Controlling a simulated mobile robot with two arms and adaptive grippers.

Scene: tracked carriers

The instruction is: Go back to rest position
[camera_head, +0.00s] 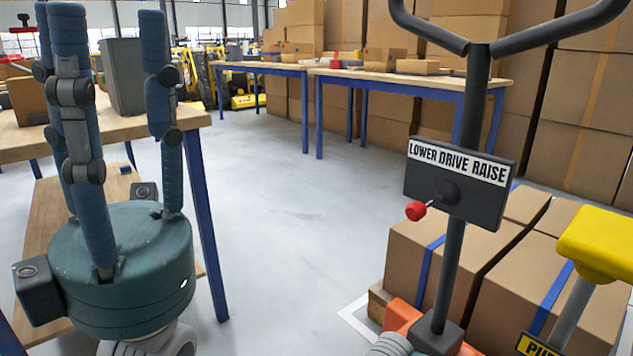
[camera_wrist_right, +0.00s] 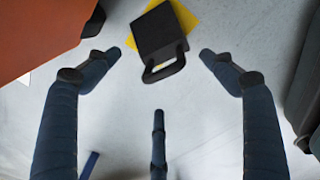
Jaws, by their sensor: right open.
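My left gripper (camera_head: 105,30) stands upright at the left of the head view. Its blue-sleeved fingers point up, spread apart, with nothing between them. My right gripper (camera_wrist_right: 159,75) shows in the right wrist view with three blue fingers spread wide and empty. A black block with a loop handle (camera_wrist_right: 160,35) lies beyond its fingertips, over a yellow piece (camera_wrist_right: 188,18). I cannot tell how far it is from the fingers. The right gripper's fingers do not show in the head view.
A pallet jack handle (camera_head: 460,180) with a red lever knob (camera_head: 415,211) stands at the right, before strapped cartons (camera_head: 420,255). A yellow-topped post (camera_head: 600,245) stands at far right. A wooden table (camera_head: 185,120) is behind my left gripper. The middle floor (camera_head: 280,220) is clear.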

